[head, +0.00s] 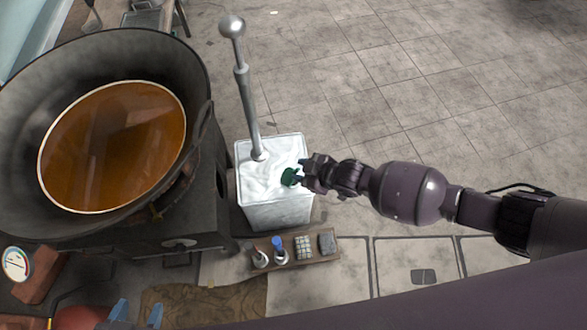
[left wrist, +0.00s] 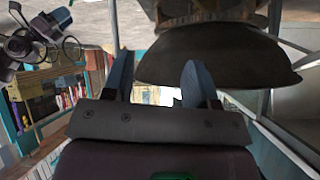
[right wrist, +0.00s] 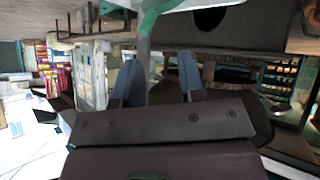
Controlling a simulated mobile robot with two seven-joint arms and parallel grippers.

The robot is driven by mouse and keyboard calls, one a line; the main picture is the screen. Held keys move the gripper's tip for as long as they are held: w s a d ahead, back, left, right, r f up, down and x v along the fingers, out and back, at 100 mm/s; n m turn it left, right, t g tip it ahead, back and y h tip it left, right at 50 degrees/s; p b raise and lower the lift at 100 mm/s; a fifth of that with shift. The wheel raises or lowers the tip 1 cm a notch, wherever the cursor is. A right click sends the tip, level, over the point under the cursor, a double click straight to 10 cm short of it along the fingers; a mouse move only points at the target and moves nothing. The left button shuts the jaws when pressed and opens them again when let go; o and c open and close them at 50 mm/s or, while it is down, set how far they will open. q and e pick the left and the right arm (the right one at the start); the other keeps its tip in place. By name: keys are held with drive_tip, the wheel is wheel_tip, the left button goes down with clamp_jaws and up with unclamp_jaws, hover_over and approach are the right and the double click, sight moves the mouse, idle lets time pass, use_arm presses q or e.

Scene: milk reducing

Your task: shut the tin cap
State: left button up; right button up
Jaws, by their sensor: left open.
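The tin (head: 275,215) is a square whitish metal can with a pale top, standing right of the big pan. A small dark green cap (head: 289,177) is at the right side of its top. My right gripper (head: 300,175) is right at the cap. In the right wrist view, a green piece (right wrist: 155,14) with a greyish stalk shows between and beyond the fingers (right wrist: 160,78), which stand apart; whether they grip it is unclear. My left gripper (head: 137,314) is low at the left edge, its blue fingers (left wrist: 155,80) open and empty.
A large dark pan (head: 185,75) of brown liquid stands on a stove at the left. A metal rod with a ball end (head: 232,27) rises from the tin's top. A low board with small bottles and blocks (head: 303,246) lies in front of the tin. Tiled floor behind is clear.

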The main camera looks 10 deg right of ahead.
use_arm(q)
drive_tip(key=shift+s+a+n+p, duration=0.3)
drive_tip(key=shift+s+p, duration=0.1)
drive_tip(key=shift+p, duration=0.35)
use_arm(e)
drive_tip(key=v, duration=0.5)
drive_tip(key=shift+s+d+r, duration=0.1)
drive_tip(key=shift+s+d, duration=0.1)
use_arm(q)
drive_tip(key=shift+r, duration=0.1)
drive_tip(key=shift+c, duration=0.3)
